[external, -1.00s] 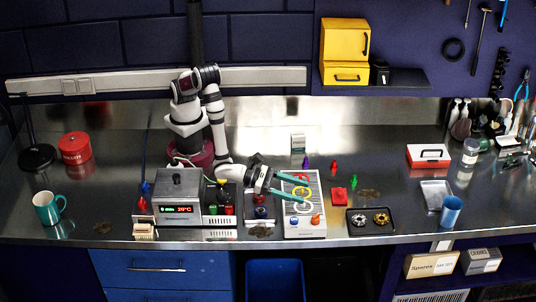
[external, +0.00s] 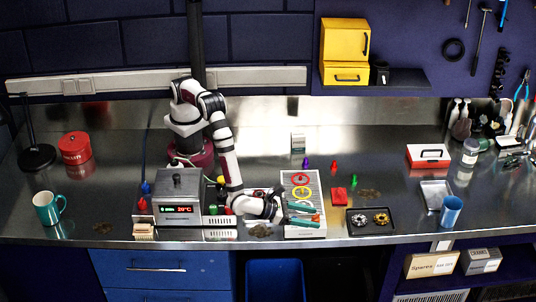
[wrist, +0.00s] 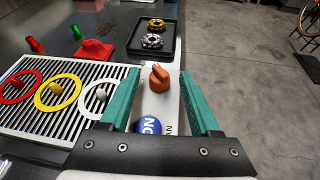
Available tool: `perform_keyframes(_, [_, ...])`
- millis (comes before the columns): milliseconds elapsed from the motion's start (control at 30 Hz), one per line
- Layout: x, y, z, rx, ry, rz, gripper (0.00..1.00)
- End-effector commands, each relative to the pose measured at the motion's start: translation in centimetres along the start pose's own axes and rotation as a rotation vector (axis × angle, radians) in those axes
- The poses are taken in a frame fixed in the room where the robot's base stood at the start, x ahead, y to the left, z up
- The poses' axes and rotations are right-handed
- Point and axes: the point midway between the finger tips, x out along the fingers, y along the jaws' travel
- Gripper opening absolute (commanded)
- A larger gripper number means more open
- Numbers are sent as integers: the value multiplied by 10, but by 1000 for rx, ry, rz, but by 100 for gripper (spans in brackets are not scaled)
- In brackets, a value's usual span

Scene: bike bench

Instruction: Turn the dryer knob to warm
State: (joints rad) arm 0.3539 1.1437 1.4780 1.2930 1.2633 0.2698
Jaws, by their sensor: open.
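The dryer (external: 288,186) is a pale box with a dark slatted top, near the front edge of the bench. Its orange knob (wrist: 160,78) shows in the wrist view on the plain front strip, beside a round blue button (wrist: 149,131) marked "ON". My gripper (wrist: 160,72) has two teal fingers, open, one on each side of the orange knob. I cannot tell whether they touch it. In the external view my gripper (external: 318,214) is low over the dryer's front end, and its fingers largely hide the knob there. The knob's setting marks are not readable.
Red, yellow and white rings (wrist: 56,92) with small pegs lie on the slats. A grey box with a red display (external: 180,190) stands to the left.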

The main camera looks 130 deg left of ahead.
Motion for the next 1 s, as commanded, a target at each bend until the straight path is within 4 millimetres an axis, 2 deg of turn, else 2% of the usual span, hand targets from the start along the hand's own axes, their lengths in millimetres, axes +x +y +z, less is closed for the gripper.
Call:
perform_keyframes(133, [8,0,0,1,0,0,63])
perform_keyframes(367, [8,0,0,1,0,-1,63])
perform_keyframes(700, [8,0,0,1,0,0,4])
perform_keyframes(733, [8,0,0,1,0,0,0])
perform_keyframes(1000, [9,2,2,22,-8,-46,0])
